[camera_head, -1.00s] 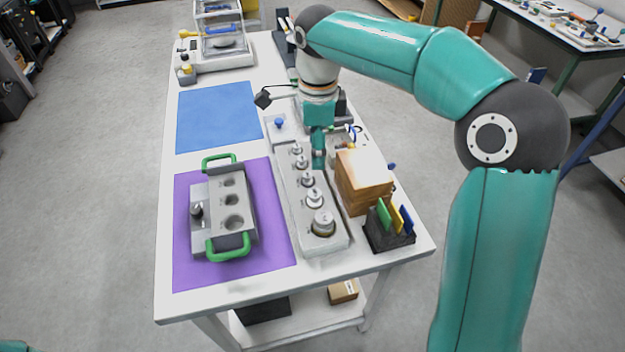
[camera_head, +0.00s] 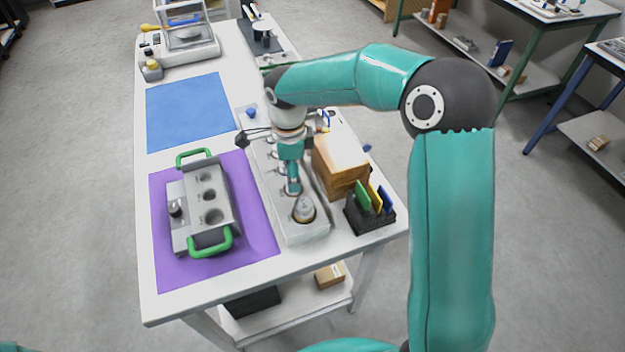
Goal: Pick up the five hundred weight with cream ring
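Metal knobbed weights stand in a row in a long pale grey tray (camera_head: 309,236). The largest weight (camera_head: 304,208) is upright at the near end, with a brownish band around its base. Markings and ring colours are too small to read, so I cannot tell which is the five hundred weight with the cream ring. My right gripper (camera_head: 292,187) points down over the row, just behind the largest weight. It hides the neighbouring weight, and contact and finger opening cannot be made out. My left gripper is out of view.
A grey block with green handles (camera_head: 223,240) and round holes sits on a purple mat (camera_head: 262,235) to the left. Wooden boxes (camera_head: 341,165) and a black holder with coloured cards (camera_head: 370,213) stand close on the right. A blue mat (camera_head: 188,110) lies behind.

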